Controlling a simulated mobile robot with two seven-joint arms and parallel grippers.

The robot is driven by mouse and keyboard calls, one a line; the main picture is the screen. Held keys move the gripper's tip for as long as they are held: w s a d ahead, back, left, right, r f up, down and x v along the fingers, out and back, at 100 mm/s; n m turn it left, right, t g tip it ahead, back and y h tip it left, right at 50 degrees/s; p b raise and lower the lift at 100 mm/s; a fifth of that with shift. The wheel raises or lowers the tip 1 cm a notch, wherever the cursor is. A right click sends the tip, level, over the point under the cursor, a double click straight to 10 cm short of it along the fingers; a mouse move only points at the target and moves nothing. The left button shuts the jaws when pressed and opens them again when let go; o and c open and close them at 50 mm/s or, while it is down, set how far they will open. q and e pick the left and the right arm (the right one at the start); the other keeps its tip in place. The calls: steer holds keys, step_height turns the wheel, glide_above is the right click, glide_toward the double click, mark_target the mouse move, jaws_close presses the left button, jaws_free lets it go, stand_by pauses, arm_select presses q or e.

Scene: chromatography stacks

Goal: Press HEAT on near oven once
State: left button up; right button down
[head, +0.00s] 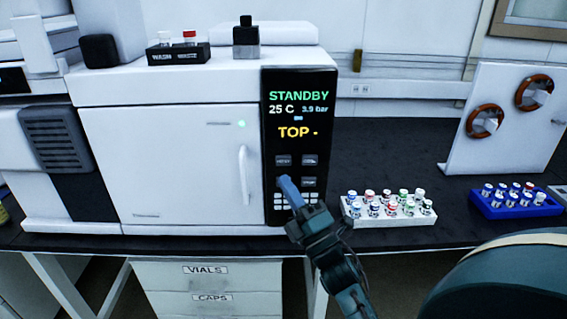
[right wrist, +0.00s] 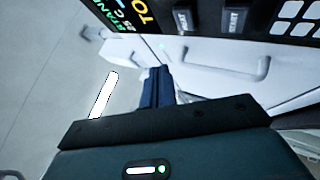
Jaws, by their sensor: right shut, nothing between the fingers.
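The near oven (head: 170,160) is a white box with a closed door and a black control panel (head: 299,120) on its right side. The panel reads STANDBY, 25 C, 3.9 bar and TOP. Below the text are grey buttons, including an upper left one (head: 283,160) and an upper right one (head: 309,160); their labels are too small to read surely. My right gripper (head: 288,187) is shut and empty, its blue fingertips in front of the lower left button area, hiding part of it. Contact cannot be told. In the right wrist view, the shut fingers (right wrist: 156,88) show near the panel (right wrist: 150,20).
A white rack of capped vials (head: 388,217) and a blue vial rack (head: 515,209) stand on the dark bench (head: 400,160) to the right. A black WASH holder (head: 178,54) sits on the oven.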

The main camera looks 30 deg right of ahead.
mark_target(280, 157)
steer(key=shift+w+d+b, duration=0.2)
steer(key=shift+w+d, duration=0.25)
steer(key=shift+w, duration=0.25)
steer(key=shift+w+d+b, duration=0.15)
steer(key=shift+w+d, duration=0.3)
steer(key=shift+w, duration=0.3)
steer(key=shift+w+d+b, duration=0.2)
steer(key=shift+w+d, duration=0.25)
steer(key=shift+w, duration=0.25)
steer(key=shift+w, duration=0.1)
stand_by(0.3)
steer(key=shift+w+d, duration=0.2)
steer(key=shift+w, duration=0.05)
steer(key=shift+w+d+b, duration=0.2)
steer(key=shift+w+b, duration=0.15)
steer(key=shift+w, duration=0.05)
stand_by(0.8)
steer(key=shift+s, duration=0.1)
steer(key=shift+s+a, duration=0.4)
steer(key=shift+s, duration=0.25)
